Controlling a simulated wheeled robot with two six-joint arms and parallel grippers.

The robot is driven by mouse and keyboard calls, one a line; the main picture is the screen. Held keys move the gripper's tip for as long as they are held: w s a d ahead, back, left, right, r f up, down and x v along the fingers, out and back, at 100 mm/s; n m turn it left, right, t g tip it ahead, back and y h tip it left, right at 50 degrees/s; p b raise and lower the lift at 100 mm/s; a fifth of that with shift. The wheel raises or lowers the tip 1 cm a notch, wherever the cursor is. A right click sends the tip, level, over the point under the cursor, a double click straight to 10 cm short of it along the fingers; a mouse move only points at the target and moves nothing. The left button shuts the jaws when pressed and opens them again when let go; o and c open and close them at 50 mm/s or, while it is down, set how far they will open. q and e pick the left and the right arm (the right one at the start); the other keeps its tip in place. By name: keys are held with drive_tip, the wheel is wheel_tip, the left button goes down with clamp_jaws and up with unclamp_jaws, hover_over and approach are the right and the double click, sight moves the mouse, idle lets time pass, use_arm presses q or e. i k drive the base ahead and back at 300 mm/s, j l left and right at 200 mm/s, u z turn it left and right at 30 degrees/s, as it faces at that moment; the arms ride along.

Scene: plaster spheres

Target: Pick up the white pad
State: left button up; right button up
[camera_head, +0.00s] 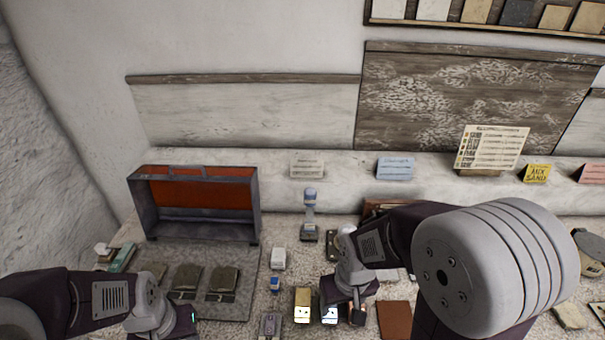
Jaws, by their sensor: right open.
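A small whitish block (278,258) lies on the bench left of my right gripper; it may be the white pad, but I cannot tell for sure. A white and blue item (329,314) sits right by the fingers of my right gripper (344,308), partly hidden by it. The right gripper is open and points down at the bench. I cannot tell whether it touches that item. Of my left gripper (182,330), only a part shows at the bottom left edge; its fingertips are hidden.
A grey open case with a red inside (195,192) stands at the back left. Dark blocks (223,281) lie on a grey mat (240,311). A yellowish block (303,304), a small blue item (275,284) and a brown board (394,320) lie near the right gripper. A blue-topped stand (310,215) rises behind.

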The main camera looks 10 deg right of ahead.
sight(278, 260)
drive_tip(key=i+j+u, duration=0.1)
drive_tip(key=u, duration=0.85)
drive_tip(key=j+z, duration=0.1)
drive_tip(key=z, duration=1.25)
drive_tip(key=l+u, duration=0.2)
drive_tip(key=u, duration=0.3)
drive_tip(key=l+u, duration=0.2)
drive_tip(key=u, duration=0.3)
drive_tip(key=k+l+u, duration=0.1)
drive_tip(key=u, duration=0.35)
drive_tip(key=k+l+u, duration=0.15)
drive_tip(key=u, duration=0.35)
drive_tip(key=l, duration=0.1)
